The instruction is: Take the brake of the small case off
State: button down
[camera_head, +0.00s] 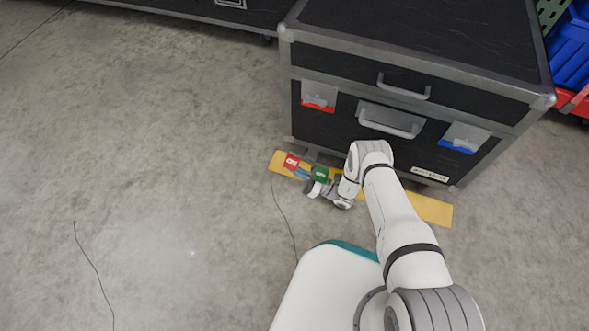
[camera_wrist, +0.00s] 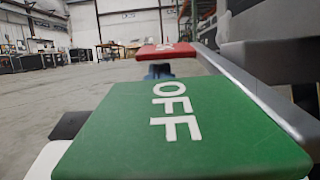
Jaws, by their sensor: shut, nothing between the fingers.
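The small case (camera_head: 415,60) is black with grey metal edges and stands at the upper right of the head view. At its lower left front corner is a brake with a red pedal (camera_head: 292,162) and a green pedal (camera_head: 319,173). In the wrist view the green pedal (camera_wrist: 185,130), marked OFF, fills the foreground; the red pedal (camera_wrist: 166,50) is behind it, with a blue part below. My gripper (camera_head: 314,188) is shut and empty, low by the green pedal's near side. I cannot tell whether it touches the pedal.
A yellow strip (camera_head: 432,209) lies on the floor along the case's front. The case front has handles (camera_head: 390,122) and red and blue latches. Another dark case (camera_head: 215,10) is at the top, and blue bins (camera_head: 570,50) are at the right. The concrete floor to the left is clear.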

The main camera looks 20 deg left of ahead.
jog(key=shift+s+a, duration=0.1)
jog(key=d+f+p, duration=0.1)
jog(key=d+p, duration=0.2)
jog(key=d, duration=1.2)
jog(key=shift+w+p, duration=0.3)
jog(key=shift+w, duration=0.15)
jog(key=shift+a+f, duration=0.1)
